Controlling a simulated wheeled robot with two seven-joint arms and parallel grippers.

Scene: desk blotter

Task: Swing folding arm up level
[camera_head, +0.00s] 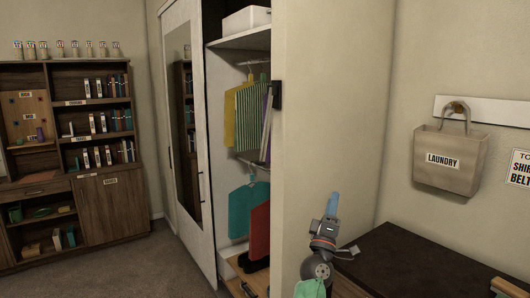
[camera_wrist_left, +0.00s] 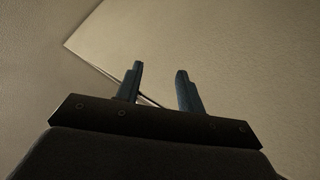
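A black bracket (camera_head: 276,95) is fixed at the edge of the pale wall beside the open closet. A slim grey bar (camera_head: 267,130), which looks like the folding arm, hangs steeply down from it, its lower end near the hanging clothes. My left gripper (camera_head: 333,203) is in front of the pale wall, lower than the bar and to its right, clearly apart from it. In the left wrist view its two blue fingers (camera_wrist_left: 160,70) are spread with nothing held between them. A thin line shows behind them; I cannot tell what it is. My right gripper is not in view.
The closet holds clothes on an upper rail and a lower rail, with a white box (camera_head: 246,20) on its shelf. A dark tabletop (camera_head: 430,262) lies at lower right, under a laundry bag (camera_head: 448,160). A bookcase (camera_head: 105,200) stands at left. Carpet between is clear.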

